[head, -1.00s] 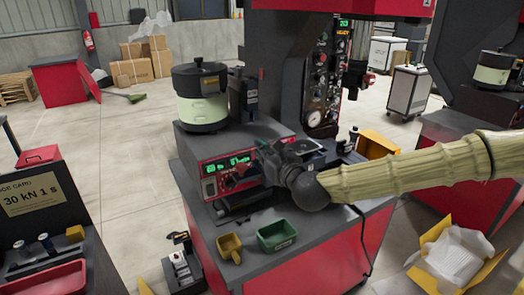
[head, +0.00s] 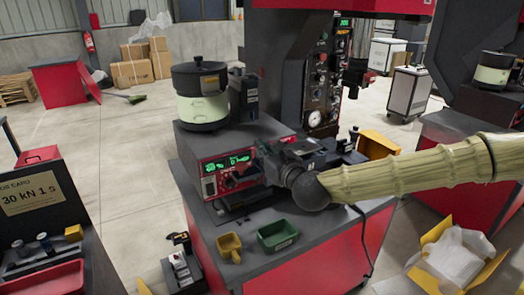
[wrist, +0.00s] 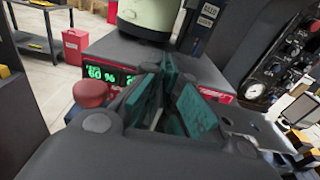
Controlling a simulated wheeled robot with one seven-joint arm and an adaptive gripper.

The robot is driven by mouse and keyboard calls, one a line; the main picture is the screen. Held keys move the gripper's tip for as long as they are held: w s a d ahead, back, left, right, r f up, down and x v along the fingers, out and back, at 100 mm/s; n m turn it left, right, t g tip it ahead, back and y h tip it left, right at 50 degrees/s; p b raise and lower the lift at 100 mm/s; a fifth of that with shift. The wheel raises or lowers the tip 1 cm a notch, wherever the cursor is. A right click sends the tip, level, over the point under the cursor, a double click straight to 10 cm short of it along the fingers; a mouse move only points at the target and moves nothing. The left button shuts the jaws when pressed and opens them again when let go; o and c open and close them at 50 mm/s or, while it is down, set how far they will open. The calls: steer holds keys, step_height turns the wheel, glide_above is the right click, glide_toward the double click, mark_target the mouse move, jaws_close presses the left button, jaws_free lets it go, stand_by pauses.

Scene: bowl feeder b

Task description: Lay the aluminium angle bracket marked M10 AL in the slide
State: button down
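My gripper (head: 268,160) is in front of the right side of the bowl feeder's control box (head: 222,177), above the bench top. In the wrist view its two teal finger pads (wrist: 170,100) stand close together with a narrow gap. A pale strip shows low in the gap. I cannot tell whether it is a held part or background. I cannot make out the M10 AL angle bracket in either view. I cannot pick out the slide for certain; the gripper and arm cover part of the bench around the control box.
The bowl feeder (head: 202,97) stands on the control box. A yellow scoop-like bin (head: 229,246) and a green bin (head: 278,236) are on the bench's front. The press column with its gauge panel (head: 323,85) rises behind my gripper. A yellow box (head: 379,145) is at the back right.

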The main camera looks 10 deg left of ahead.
steer(key=shift+f+b, duration=1.4)
steer(key=shift+f, duration=0.05)
steer(key=c, duration=2.1)
jaws_free()
steer(key=o, duration=0.5)
steer(key=shift+o, duration=0.2)
steer(key=shift+s+f, duration=0.1)
